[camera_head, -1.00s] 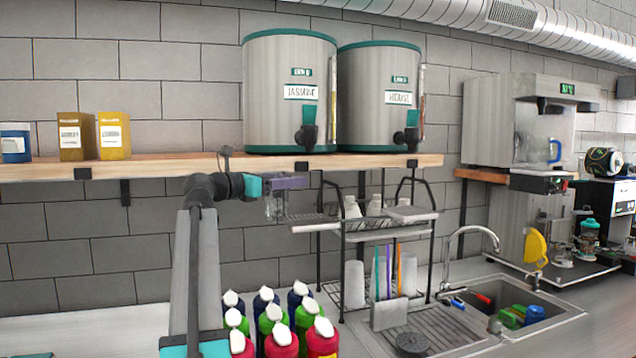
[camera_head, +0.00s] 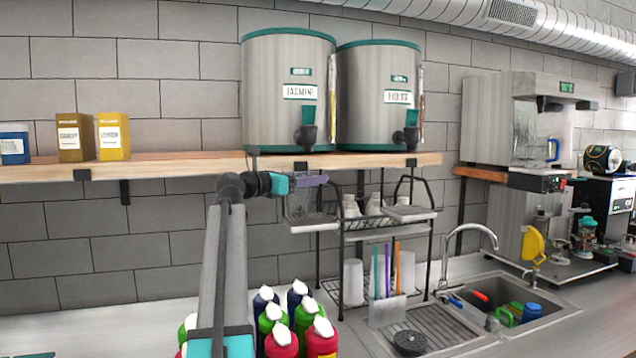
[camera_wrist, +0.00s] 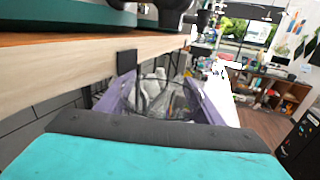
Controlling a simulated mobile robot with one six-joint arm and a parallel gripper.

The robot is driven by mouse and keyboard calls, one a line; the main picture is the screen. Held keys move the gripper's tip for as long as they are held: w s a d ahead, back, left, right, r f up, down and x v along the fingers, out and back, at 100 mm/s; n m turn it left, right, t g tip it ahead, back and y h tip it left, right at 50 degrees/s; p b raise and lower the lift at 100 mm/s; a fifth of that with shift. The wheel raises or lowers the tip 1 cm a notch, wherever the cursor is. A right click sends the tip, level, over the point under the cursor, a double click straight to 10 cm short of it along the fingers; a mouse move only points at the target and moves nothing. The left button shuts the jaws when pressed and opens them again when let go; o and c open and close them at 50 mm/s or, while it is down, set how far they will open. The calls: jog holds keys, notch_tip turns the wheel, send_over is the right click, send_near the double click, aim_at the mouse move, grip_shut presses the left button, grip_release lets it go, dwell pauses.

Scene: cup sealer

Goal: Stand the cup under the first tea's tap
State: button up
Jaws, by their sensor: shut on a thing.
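My gripper (camera_head: 316,180) has purple fingers and is shut on a clear cup (camera_head: 299,208), which hangs upright below the shelf edge, in front of the drying rack. In the wrist view the cup's round rim (camera_wrist: 165,82) shows between the fingers (camera_wrist: 160,100). The jasmine urn (camera_head: 288,105) stands on the wooden shelf at the left of a pair. Its black tap (camera_head: 306,138) overhangs the shelf edge, above my gripper. The second urn (camera_head: 378,105) has its own tap (camera_head: 407,137) to the right; its label is blurred.
The wooden shelf (camera_head: 200,166) runs just above my gripper, with brackets beneath. A drying rack (camera_head: 390,232) with cups stands behind the cup. Several bottles (camera_head: 300,325) stand on the counter below. A sink (camera_head: 560,315) lies to the right.

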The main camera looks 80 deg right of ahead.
aim_at(298, 194)
jog(key=shift+s+d+f+p, duration=0.4)
jog(key=shift+s+d+p, duration=0.05)
jog(key=shift+s+d, duration=0.3)
jog(key=shift+s+d+f+p, duration=0.4)
jog(key=shift+s+d, duration=0.2)
jog(key=shift+d, duration=0.15)
jog(key=o, duration=1)
jog(key=shift+f, duration=0.1)
jog(key=b+v, duration=0.3)
jog(key=v, duration=0.9)
